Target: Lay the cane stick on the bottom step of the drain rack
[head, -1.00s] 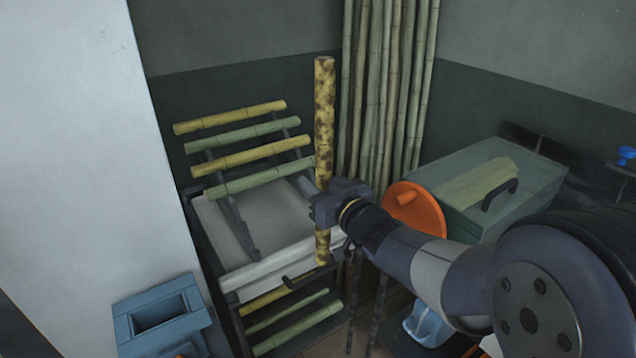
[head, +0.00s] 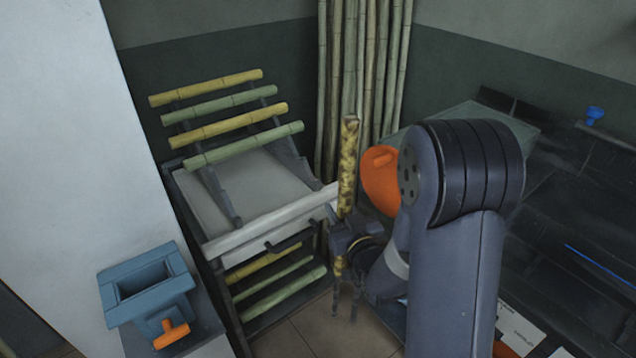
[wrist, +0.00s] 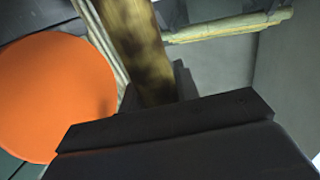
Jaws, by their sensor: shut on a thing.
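The cane stick (head: 348,165), yellow with dark brown blotches, stands close to upright in my gripper (head: 350,240). My gripper is shut around its lower part, and a short end shows below. The drain rack (head: 224,202) stands to the left, with two dark sloping rails. Several yellow and green canes lie across its upper steps. The lowest stretch of the rails, over the tray, looks bare. The stick is right of the rack and apart from it.
A pale tray (head: 265,222) lies under the rack, with a front handle and more canes on a shelf below. An orange disc (head: 378,185) is just right of the stick. Tall canes (head: 365,60) lean in the corner. A blue box (head: 145,285) stands front left.

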